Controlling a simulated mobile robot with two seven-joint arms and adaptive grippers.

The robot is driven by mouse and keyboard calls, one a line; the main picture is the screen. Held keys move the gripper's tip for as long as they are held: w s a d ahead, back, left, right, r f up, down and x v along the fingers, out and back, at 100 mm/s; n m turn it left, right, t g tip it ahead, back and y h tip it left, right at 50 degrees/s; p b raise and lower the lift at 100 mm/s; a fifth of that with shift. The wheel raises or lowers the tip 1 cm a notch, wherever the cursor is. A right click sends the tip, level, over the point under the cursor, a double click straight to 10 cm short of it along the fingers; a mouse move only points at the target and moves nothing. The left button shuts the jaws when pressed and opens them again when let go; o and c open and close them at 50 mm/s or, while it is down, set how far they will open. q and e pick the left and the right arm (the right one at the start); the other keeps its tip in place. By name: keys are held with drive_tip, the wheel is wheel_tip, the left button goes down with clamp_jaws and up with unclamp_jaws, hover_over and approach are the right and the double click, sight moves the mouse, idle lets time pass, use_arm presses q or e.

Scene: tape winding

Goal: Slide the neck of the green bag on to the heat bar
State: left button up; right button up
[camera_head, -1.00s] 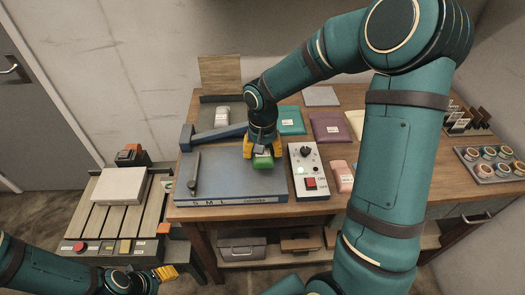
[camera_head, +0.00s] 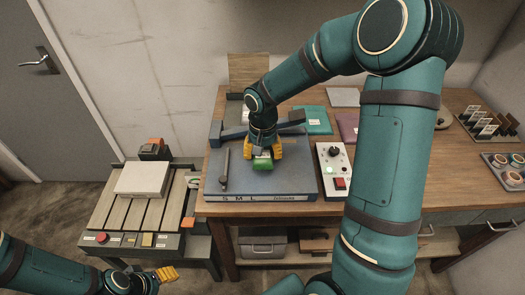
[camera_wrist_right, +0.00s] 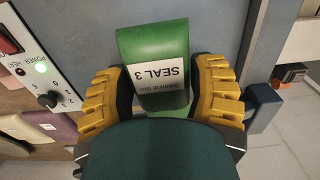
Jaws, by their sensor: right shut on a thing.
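The green bag (camera_head: 262,163) carries a white label that reads SEAL 3; the bag also shows in the right wrist view (camera_wrist_right: 155,55). My right gripper (camera_head: 263,151) is shut on it, with a yellow finger on either side, over the blue-grey sealer plate (camera_head: 290,180). The blue bar (camera_head: 291,117), which looks like the heat bar, runs behind my right wrist and is partly hidden by it. The bag is on the near side of the bar; I cannot tell its height above the plate. My left gripper (camera_head: 166,274) is low at the left, apart from everything; its fingertips are too small to read.
A control box (camera_head: 334,170) with a lit green lamp and red switch stands right of the plate. Teal (camera_head: 313,120) and purple (camera_head: 348,127) packets lie behind it. A slatted stand (camera_head: 120,213) with a white box (camera_head: 143,178) is at the left.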

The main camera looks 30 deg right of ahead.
drive_tip(key=shift+f+b, duration=1.35)
drive_tip(key=shift+f, duration=0.9)
drive_tip(key=shift+w+d+r+p, duration=0.15)
drive_tip(key=shift+w+d+p, duration=0.1)
drive_tip(key=shift+w+p, duration=0.25)
drive_tip(key=shift+w+d+p, duration=0.3)
drive_tip(key=shift+w+d, duration=0.25)
drive_tip(key=shift+w, duration=0.4)
drive_tip(key=shift+w+d+p, duration=0.3)
drive_tip(key=shift+w+d, duration=0.25)
drive_tip(key=shift+w, duration=0.35)
drive_tip(key=shift+f, duration=0.25)
drive_tip(key=shift+b, duration=0.45)
drive_tip(key=o, duration=1.4)
drive_tip(key=shift+r, duration=0.15)
